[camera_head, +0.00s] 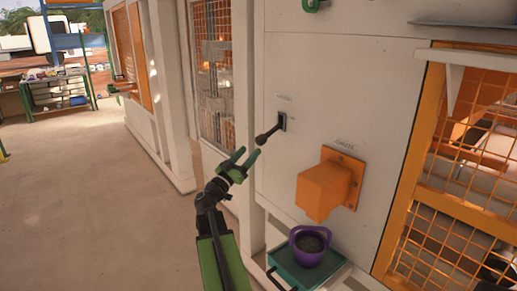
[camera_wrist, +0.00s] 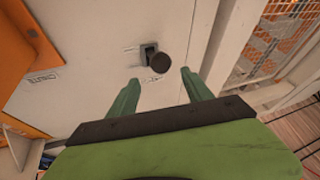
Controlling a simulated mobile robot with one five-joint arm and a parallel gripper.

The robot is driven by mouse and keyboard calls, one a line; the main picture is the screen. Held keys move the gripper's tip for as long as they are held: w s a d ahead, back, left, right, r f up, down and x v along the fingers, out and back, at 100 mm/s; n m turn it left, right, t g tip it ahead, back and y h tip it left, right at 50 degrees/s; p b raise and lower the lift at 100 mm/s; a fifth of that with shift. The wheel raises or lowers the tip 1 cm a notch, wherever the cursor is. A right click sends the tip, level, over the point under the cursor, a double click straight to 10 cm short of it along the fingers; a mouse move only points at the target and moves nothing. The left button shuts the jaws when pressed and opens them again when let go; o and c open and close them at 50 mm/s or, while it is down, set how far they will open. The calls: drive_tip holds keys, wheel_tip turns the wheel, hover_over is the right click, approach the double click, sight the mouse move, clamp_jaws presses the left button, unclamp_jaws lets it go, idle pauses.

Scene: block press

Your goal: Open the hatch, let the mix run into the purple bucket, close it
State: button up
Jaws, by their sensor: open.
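The hatch lever (camera_head: 267,135) is a black handle with a round knob on the white panel, tilted down to the left. In the wrist view its knob (camera_wrist: 160,64) lies ahead of the fingertips, between their lines. My gripper (camera_head: 246,158) is open and empty, just below and left of the knob, apart from it. It also shows in the wrist view (camera_wrist: 160,82). The orange chute (camera_head: 325,190) sticks out of the panel. The purple bucket (camera_head: 295,245) stands under it on a green tray (camera_head: 330,266). The bucket's inside looks dark; I cannot tell its contents.
An orange mesh guard (camera_head: 410,200) is right of the chute. The floor (camera_head: 90,200) at left is clear. A workbench (camera_head: 58,92) stands far back.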

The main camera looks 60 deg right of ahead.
drive_tip(key=b+v, duration=0.1)
drive_tip(key=v, duration=0.4)
drive_tip(key=shift+a+f, duration=0.15)
drive_tip(key=shift+a, duration=0.2)
